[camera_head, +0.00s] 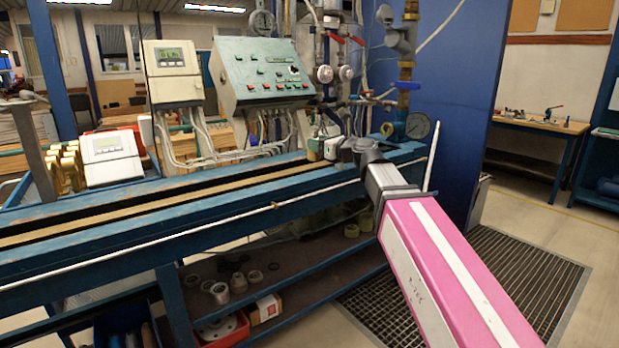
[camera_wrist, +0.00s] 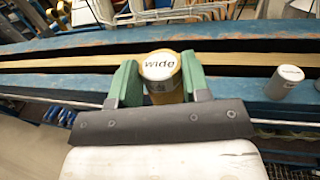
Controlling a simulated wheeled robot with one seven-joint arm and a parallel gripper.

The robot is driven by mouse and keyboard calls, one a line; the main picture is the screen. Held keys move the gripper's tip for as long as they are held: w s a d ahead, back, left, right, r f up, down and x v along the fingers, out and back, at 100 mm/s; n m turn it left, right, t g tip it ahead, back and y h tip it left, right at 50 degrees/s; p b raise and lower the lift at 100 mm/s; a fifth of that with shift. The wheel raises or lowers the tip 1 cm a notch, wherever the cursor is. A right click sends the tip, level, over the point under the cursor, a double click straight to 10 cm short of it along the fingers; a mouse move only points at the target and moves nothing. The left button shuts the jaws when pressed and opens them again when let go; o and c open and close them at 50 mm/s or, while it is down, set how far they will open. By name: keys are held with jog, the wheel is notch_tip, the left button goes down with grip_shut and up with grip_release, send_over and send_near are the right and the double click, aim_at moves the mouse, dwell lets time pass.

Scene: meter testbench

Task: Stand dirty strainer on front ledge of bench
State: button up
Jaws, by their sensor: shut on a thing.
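A grey cylinder (camera_wrist: 284,83) with a labelled light top stands on that ledge to the right, apart from my gripper. In the head view, my gripper (camera_head: 335,148) is at the bench's right end, where the small parts are hard to tell apart.
The long blue bench (camera_head: 110,225) has a dark slot along its top. A sloped control panel (camera_head: 262,75), white meters (camera_head: 172,72) and hanging cables stand behind it. A pressure gauge (camera_head: 418,125) and pipes are close to the right end. The ledge left of my gripper is clear.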

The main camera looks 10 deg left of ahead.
jog(key=shift+s+a+r, duration=0.2)
jog(key=shift+a+r, duration=0.2)
jog(key=shift+a, duration=0.05)
jog(key=shift+w+a, duration=0.2)
jog(key=shift+w+a+f, duration=0.45)
jog(key=shift+w+f, duration=1.35)
jog(key=shift+w+a+f, duration=0.5)
jog(key=shift+w+f, duration=1.25)
jog(key=shift+f, duration=0.05)
jog(key=shift+w+a+f, duration=0.45)
jog(key=shift+w+f, duration=1.35)
jog(key=o, duration=1)
jog(key=shift+c, duration=0.2)
